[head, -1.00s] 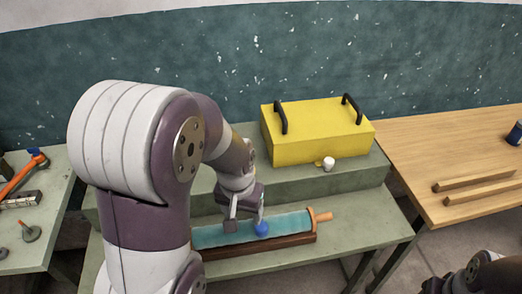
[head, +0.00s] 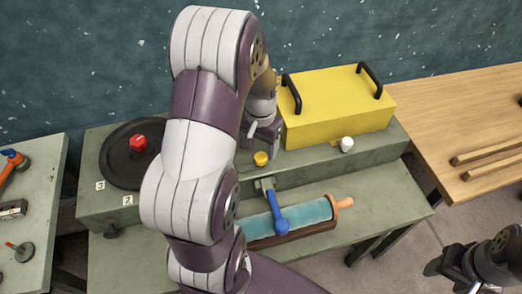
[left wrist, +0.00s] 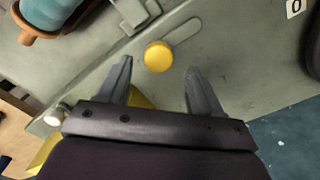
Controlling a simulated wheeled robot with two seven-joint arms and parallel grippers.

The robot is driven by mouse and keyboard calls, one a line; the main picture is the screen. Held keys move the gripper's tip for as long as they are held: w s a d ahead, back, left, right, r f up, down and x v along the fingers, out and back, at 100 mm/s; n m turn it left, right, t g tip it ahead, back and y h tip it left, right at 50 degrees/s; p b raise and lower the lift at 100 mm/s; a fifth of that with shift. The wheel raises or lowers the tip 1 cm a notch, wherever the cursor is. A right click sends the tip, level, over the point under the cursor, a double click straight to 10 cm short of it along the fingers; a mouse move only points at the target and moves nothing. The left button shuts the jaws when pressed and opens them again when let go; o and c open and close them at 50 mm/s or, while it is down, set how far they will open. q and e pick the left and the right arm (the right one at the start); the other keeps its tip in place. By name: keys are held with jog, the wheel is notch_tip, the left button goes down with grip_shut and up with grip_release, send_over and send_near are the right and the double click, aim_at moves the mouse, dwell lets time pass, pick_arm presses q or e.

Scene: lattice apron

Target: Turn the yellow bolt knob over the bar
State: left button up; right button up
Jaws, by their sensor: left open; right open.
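The yellow bolt knob (head: 261,158) is a small round disc on the front of the grey-green raised ledge, beside the yellow box. It also shows in the left wrist view (left wrist: 158,56). My left gripper (head: 263,143) is open just above it; in the wrist view its fingertips (left wrist: 158,68) are on either side, with visible gaps to the knob. A pale slot (left wrist: 183,31) lies beside the knob. A grey metal latch piece (left wrist: 133,14), possibly the bar, is nearby; it shows below the knob in the head view (head: 264,185). My right gripper (head: 440,264) is open and empty at bottom right.
A blue-handled lever (head: 281,215) stands in front of the latch, over a teal roll (head: 315,212). A yellow box (head: 335,112) with black handles and a white knob (head: 347,144) are to the right. A black dial with a red knob (head: 138,142) is left.

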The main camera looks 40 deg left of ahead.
aim_at(261, 156)
pick_arm(q)
jog(key=shift+f, duration=0.9)
jog(key=shift+s+d+f, duration=0.15)
jog(key=shift+d+f, duration=0.1)
jog(key=shift+f, duration=0.4)
jog(key=shift+a, duration=0.15)
jog(key=c, duration=1.1)
